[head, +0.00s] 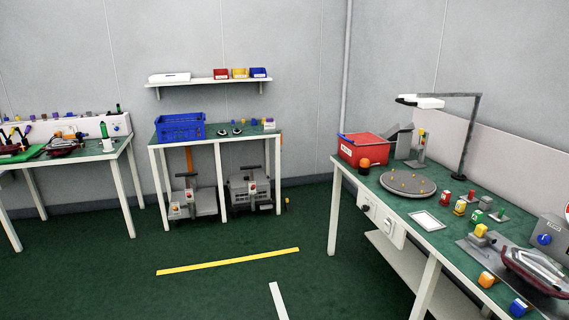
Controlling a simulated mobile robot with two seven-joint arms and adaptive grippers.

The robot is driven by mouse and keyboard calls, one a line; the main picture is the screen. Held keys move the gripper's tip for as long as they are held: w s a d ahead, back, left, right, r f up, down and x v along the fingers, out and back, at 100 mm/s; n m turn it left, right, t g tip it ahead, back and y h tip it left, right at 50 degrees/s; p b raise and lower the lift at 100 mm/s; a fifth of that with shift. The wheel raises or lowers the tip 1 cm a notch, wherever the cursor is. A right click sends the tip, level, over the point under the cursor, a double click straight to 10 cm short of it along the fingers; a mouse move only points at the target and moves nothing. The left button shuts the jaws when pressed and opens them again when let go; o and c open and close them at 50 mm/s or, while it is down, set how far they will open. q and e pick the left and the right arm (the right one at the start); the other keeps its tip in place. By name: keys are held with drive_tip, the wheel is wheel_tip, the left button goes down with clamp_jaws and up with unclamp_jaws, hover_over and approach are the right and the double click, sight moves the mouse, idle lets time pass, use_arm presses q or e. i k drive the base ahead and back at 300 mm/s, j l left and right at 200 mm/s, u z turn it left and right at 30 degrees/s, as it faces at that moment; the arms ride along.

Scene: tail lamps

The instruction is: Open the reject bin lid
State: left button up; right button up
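A red bin (352,154) with a white label on its front stands at the far left end of the right-hand workbench (430,240). It looks like the reject bin. Its top shows as a red surface with a thin blue edge at the left. At this size I cannot tell whether that is a shut lid or the inside of the bin. Neither of my grippers is in view.
A round grey plate (408,183), a lamp (470,135) and several small coloured parts share that bench. A blue crate (180,127) stands on a back table. Green floor with a yellow strip (228,261) lies clear in front of the bench.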

sight(363, 139)
drive_tip(key=i+z, duration=0.25)
drive_tip(key=i, duration=1.45)
drive_tip(key=i+z, duration=0.25)
drive_tip(key=i, duration=0.35)
drive_tip(key=i+j+z, duration=0.25)
drive_tip(key=i, duration=0.3)
drive_tip(key=i+j+z, duration=0.1)
drive_tip(key=i+z, duration=0.15)
drive_tip(key=i, duration=0.35)
drive_tip(key=i+j+z, duration=0.1)
drive_tip(key=i+z, duration=0.15)
drive_tip(key=z, duration=0.15)
